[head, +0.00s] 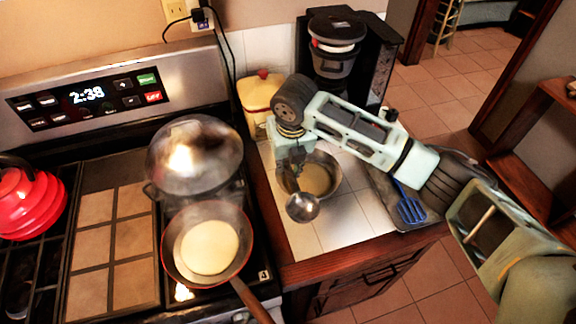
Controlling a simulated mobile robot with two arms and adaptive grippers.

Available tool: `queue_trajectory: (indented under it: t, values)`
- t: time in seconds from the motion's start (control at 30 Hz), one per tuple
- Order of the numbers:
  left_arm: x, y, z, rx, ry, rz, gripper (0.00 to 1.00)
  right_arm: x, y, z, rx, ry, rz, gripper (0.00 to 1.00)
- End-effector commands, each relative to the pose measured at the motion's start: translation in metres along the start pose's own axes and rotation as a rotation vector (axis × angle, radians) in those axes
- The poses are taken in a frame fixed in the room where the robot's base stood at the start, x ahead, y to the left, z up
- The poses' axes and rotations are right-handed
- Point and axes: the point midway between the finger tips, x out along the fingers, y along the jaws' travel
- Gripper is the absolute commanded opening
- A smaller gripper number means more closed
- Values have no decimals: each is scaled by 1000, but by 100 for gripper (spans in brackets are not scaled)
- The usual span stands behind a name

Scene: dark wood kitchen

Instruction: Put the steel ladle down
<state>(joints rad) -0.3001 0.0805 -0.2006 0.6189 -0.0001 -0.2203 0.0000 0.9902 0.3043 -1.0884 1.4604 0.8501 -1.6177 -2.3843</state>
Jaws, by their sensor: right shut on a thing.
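The steel ladle (303,207) hangs from my right gripper (291,165), its round cup lowest and at the front-left side of a metal bowl (333,186) on the white tiled counter. The bowl holds pale batter. My right gripper comes in from the right and is shut on the ladle; its fingers are small here and partly hide the handle. I cannot tell whether the ladle's cup touches the bowl's rim or the counter. My left gripper is not in view.
A frying pan (176,262) with a pancake sits on the stove, below a shiny domed pot (195,155). A red kettle (28,203) is at left. A yellow jar (258,90) and black coffee maker (335,65) stand behind. A blue spatula (409,208) lies right. Front tiles are clear.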

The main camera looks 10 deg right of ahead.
Motion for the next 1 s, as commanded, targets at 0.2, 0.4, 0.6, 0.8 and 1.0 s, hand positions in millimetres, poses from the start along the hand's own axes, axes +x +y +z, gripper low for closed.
queue_trajectory:
  t: [0.2,0.4,0.6,0.8,1.0]
  values:
    - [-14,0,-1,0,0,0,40,26,0,-6,0,3,0,0]
    - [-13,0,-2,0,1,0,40,29,0,-6,-1,1,0,0]
    - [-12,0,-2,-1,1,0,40,33,-1,-7,0,1,0,0]
    - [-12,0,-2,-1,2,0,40,33,-1,-7,0,1,-1,29]
    - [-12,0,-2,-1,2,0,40,33,-1,-7,0,1,0,35]
